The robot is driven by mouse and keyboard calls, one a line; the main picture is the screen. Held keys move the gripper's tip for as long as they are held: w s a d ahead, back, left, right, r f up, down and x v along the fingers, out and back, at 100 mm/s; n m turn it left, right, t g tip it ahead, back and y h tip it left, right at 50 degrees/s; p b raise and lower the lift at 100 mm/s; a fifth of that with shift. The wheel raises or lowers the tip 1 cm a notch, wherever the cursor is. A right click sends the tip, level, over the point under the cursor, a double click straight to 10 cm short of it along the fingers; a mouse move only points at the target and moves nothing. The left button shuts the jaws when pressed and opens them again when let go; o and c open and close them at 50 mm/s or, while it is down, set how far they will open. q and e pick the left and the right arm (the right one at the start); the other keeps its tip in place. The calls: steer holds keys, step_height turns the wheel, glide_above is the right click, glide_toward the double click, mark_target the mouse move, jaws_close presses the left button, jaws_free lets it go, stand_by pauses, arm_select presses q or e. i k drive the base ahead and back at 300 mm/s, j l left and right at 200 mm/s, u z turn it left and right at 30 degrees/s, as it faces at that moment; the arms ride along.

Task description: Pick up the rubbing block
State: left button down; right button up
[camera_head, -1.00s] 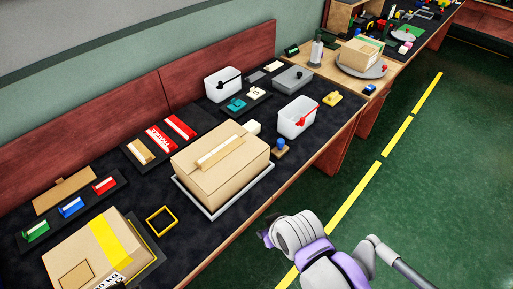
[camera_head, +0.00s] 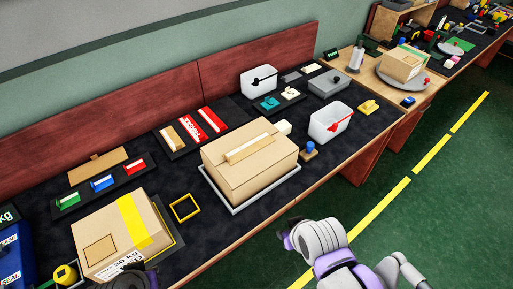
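A tan block with a pale edge (camera_head: 172,137) lies on a dark tray at the back, left of the red and white labels (camera_head: 204,124); it may be the rubbing block, but I cannot tell for certain. A long tan strip (camera_head: 249,149) lies on top of the large closed carton (camera_head: 243,174). My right gripper (camera_head: 288,236) is beyond the table's front edge, apart from both; its fingers are not clear. My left gripper (camera_head: 134,268) is only partly in view at the bottom, by the taped carton (camera_head: 120,238); its fingers are not clear either.
Red, blue and green handled pieces (camera_head: 102,183) lie on a tray at left. A yellow frame (camera_head: 185,207) lies between the cartons. White bins (camera_head: 330,124) and a blue-knobbed stamp (camera_head: 309,149) stand to the right.

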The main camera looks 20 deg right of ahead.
mark_target(308, 153)
steer(key=l+u, duration=0.1)
steer(key=u, duration=0.3)
steer(key=l+u, duration=0.15)
steer(key=u, duration=0.3)
steer(key=l+u, duration=0.35)
steer(key=l, duration=0.15)
steer(key=k+l+u, duration=0.15)
steer(key=l+u, duration=0.2)
steer(key=l, duration=0.15)
steer(key=k+l+u, duration=0.1)
steer(key=l, duration=0.25)
steer(key=k+l, duration=0.15)
steer(key=l, duration=0.2)
steer(key=k+l+u, duration=0.15)
steer(key=l, duration=0.2)
steer(key=k+l, duration=0.15)
steer(key=l, duration=0.2)
steer(key=k+l, duration=0.1)
steer(key=l, duration=0.25)
steer(key=k+l, duration=0.15)
steer(key=l, duration=0.2)
